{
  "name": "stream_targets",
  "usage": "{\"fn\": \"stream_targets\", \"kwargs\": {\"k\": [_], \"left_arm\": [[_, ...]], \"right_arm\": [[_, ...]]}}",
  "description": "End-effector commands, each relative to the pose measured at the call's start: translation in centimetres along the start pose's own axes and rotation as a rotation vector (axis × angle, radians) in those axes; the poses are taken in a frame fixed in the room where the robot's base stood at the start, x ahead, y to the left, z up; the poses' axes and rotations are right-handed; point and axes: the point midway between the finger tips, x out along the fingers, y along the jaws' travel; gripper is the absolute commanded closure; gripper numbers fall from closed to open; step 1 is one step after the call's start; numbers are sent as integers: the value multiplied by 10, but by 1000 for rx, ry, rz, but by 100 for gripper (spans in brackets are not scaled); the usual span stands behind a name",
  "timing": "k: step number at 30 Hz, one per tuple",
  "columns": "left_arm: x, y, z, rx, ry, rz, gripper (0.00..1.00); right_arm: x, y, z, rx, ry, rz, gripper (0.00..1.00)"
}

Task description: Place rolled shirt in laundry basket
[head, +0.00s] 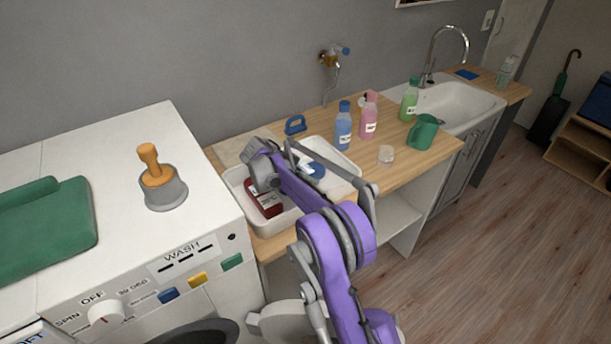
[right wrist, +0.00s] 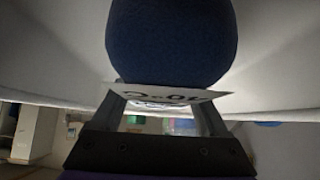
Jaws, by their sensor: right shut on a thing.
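A dark blue rounded, rolled thing with a white printed tag (right wrist: 172,42) fills the upper middle of the right wrist view. It appears to be the rolled shirt. My right gripper (right wrist: 166,103) is shut on it at the tag side. In the head view a small blue part (head: 315,170) shows in the white tub (head: 347,189), beside my arm. The grey end of my right arm (head: 262,165) is over the tub; its fingertips are hidden there. I cannot tell whether the roll touches the tub. No separate laundry basket is clear. My left gripper is not in view.
A dark red labelled thing (head: 263,201) lies in the tub. The washer (head: 110,165) carries a green folded cloth (head: 45,228) and a plunger-like thing (head: 160,185).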

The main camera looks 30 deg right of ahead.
Motion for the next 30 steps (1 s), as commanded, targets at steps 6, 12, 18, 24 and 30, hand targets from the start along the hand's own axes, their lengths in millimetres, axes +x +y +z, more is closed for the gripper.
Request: {"fn": "stream_targets", "kwargs": {"k": [6,12,18,24,30], "left_arm": [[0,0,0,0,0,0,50],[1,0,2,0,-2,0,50],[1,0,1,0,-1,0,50],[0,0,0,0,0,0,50],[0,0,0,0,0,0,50]], "right_arm": [[3,0,3,0,0,0,87],[6,0,6,0,0,0,21],[5,0,5,0,0,0,0],[3,0,3,0,0,0,0],[-24,0,3,-2,0,-2,0]]}}
